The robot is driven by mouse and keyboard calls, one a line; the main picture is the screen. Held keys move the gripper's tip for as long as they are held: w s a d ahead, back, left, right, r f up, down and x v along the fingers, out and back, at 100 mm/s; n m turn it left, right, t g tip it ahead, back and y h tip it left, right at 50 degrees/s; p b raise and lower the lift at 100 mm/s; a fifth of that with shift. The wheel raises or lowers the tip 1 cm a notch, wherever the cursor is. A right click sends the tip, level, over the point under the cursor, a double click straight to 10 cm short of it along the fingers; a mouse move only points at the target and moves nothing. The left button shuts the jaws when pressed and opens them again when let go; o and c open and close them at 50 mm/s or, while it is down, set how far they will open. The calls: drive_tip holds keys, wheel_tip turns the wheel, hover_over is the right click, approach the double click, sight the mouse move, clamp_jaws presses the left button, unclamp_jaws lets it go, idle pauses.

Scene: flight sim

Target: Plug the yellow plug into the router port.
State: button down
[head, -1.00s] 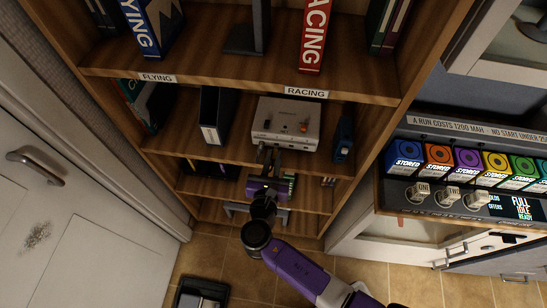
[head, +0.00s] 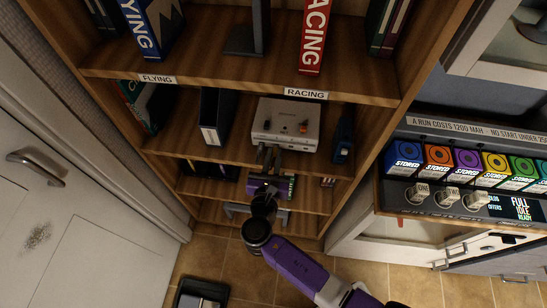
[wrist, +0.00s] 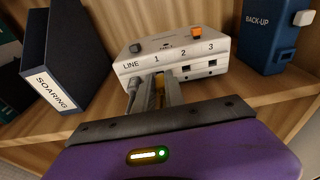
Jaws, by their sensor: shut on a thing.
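The router is a pale box (head: 286,122) on a shelf of the bookcase; the wrist view shows its front (wrist: 190,62) marked LINE, 1, 2 and 3. My gripper (wrist: 160,95) is shut on the yellow plug (wrist: 160,84), of which only a narrow strip shows between the fingers. The fingers point at the router front below label 1 and hide that port. I cannot tell whether the plug tip is inside it. Ports 2 (wrist: 185,70) and 3 (wrist: 212,63) look empty. In the head view my gripper (head: 268,156) is just in front of the router.
A grey connector (wrist: 132,84) sits below LINE, close left of my fingers. A dark SOARING binder (wrist: 50,75) stands left of the router and a blue BACK-UP box (wrist: 268,35) right. The shelf above, labelled RACING (head: 306,93), overhangs. Bare shelf lies right of my fingers.

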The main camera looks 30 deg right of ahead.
drive_tip(key=shift+w+d, duration=0.3)
drive_tip(key=shift+w, duration=0.15)
drive_tip(key=c, duration=1.3)
unclamp_jaws()
drive_tip(key=shift+s, duration=0.1)
drive_tip(key=b+v, duration=0.1)
drive_tip(key=v, duration=0.6)
drive_tip(key=shift+s+a, duration=0.2)
drive_tip(key=shift+s, duration=0.05)
